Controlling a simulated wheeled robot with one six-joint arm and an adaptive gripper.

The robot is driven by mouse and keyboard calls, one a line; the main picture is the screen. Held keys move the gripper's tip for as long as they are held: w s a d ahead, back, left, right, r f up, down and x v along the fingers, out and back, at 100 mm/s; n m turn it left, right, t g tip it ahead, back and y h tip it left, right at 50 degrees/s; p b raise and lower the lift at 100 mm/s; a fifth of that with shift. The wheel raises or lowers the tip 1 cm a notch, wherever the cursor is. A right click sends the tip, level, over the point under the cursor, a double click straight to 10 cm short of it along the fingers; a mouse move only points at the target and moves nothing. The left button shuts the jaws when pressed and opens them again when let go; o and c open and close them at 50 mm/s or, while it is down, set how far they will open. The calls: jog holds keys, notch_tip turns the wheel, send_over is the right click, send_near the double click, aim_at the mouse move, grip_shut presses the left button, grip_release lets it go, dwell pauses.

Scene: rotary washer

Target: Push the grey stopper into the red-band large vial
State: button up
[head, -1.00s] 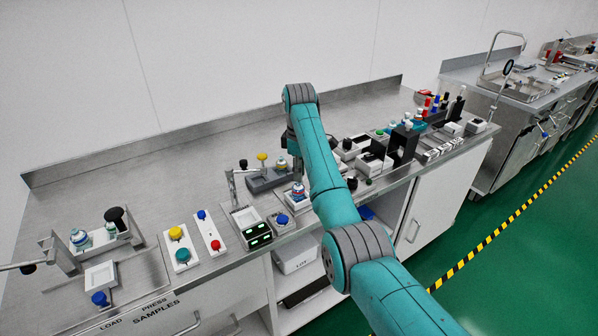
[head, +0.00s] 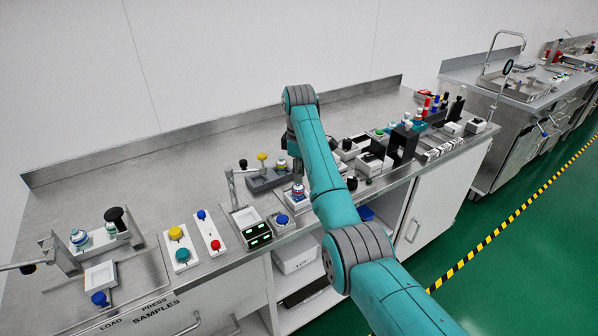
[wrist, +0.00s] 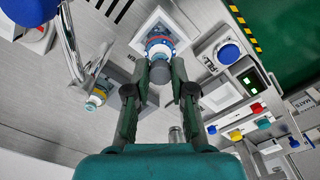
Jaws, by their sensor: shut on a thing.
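The large vial (head: 298,191) with red and blue bands stands in a white square holder (head: 292,205) on the bench, just left of my arm. In the wrist view the vial (wrist: 160,44) sits beyond my fingertips in its white holder (wrist: 135,42). My gripper (wrist: 160,72) is shut on the grey stopper (wrist: 160,75), which shows as a small grey piece between the fingertips. The stopper looks close to the vial's mouth in the wrist view; I cannot tell whether they touch. In the head view my arm hides the fingertips and the stopper.
A grey block with a small vial (wrist: 95,101) stands beside the holder. A blue button (wrist: 228,53) and a device with a green display (head: 257,236) are close by. A bent metal post (head: 231,183) rises to the left. Black and white equipment (head: 404,147) crowds the right.

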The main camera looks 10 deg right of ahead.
jog(key=shift+f, duration=0.6)
dwell(0.8)
jog(key=o, duration=0.8)
jog(key=shift+r, duration=0.1)
